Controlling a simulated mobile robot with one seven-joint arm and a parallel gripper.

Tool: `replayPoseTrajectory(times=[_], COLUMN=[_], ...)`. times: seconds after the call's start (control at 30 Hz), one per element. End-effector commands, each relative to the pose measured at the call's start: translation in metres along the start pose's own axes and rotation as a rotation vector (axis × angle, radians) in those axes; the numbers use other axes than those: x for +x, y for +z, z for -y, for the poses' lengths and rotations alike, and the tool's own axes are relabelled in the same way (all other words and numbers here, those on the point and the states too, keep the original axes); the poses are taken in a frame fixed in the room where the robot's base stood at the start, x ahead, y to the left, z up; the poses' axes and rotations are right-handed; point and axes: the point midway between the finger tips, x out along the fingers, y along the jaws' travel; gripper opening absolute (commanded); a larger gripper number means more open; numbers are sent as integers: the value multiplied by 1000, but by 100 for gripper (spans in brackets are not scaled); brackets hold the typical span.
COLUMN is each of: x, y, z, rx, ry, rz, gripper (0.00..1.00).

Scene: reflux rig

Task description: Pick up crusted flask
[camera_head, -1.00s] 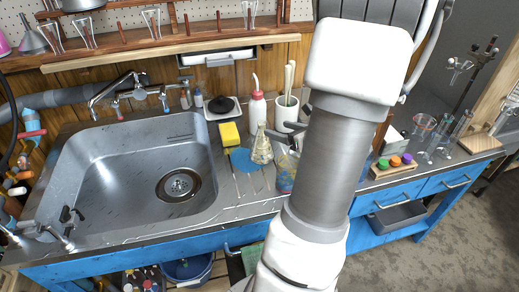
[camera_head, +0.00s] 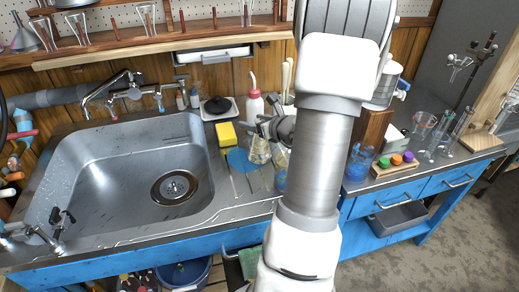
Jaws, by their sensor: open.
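The crusted flask (camera_head: 259,152) is a conical glass flask with a yellowish-brown crusted body. It stands upright on the counter at the right of the sink, by the blue round mat (camera_head: 240,161). My gripper (camera_head: 259,125) is at the height of the flask's neck, coming in from the right. Its fingers are open and overlap the neck in this view. The upper neck is mostly hidden behind them. I cannot tell whether the fingers touch the glass.
The steel sink (camera_head: 110,178) lies to the left. Blue-tinted glassware (camera_head: 358,163) and a wooden rack with coloured caps (camera_head: 395,165) are to the right.

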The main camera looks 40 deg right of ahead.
Motion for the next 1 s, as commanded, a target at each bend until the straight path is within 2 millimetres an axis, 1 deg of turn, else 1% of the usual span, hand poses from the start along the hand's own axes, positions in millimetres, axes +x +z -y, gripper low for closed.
replayPoseTrajectory(times=[0.1,0.13,0.27,0.3,0.37,0.4,0.5,1.0], x=[-1,-1,-1,-1,-1,-1,-1,-1], y=[1,1,0,0,0,0,0,0], z=[0,0,0,0,0,0,0,0], rx=[0,0,0,0,0,0,0,0], ry=[0,0,0,0,0,0,0,0], rz=[0,0,0,0,0,0,0,0], gripper=[67,65,42,35,24,17,0,0])
